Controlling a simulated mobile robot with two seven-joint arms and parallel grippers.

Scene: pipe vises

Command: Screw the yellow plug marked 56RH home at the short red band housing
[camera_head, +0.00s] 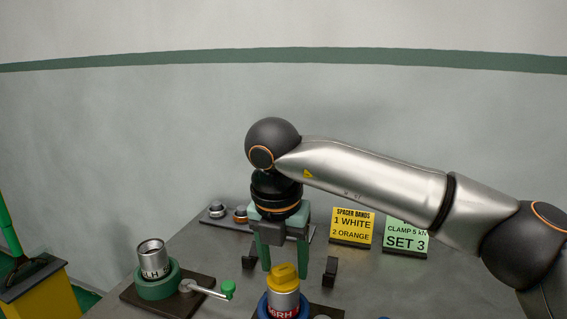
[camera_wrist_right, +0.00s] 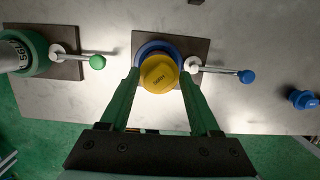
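In the right wrist view the plug (camera_wrist_right: 160,73) shows from above with small, hardly readable marking. My right gripper (camera_head: 285,262) points down, its green fingers spread. In the right wrist view its fingertips (camera_wrist_right: 160,76) lie on either side of the plug, with no clear contact. In the head view the plug stands in front of the fingers, unobstructed. How deep the plug sits cannot be told. My left gripper is not in view.
A second silver housing (camera_head: 151,258) stands in a green vise (camera_head: 157,283) with a green-knobbed handle (camera_head: 228,289). Yellow (camera_head: 352,226) and green (camera_head: 405,238) signs stand at the back. A blue-knobbed handle (camera_wrist_right: 246,76) lies right of the plug. A yellow container (camera_head: 45,297) is at left.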

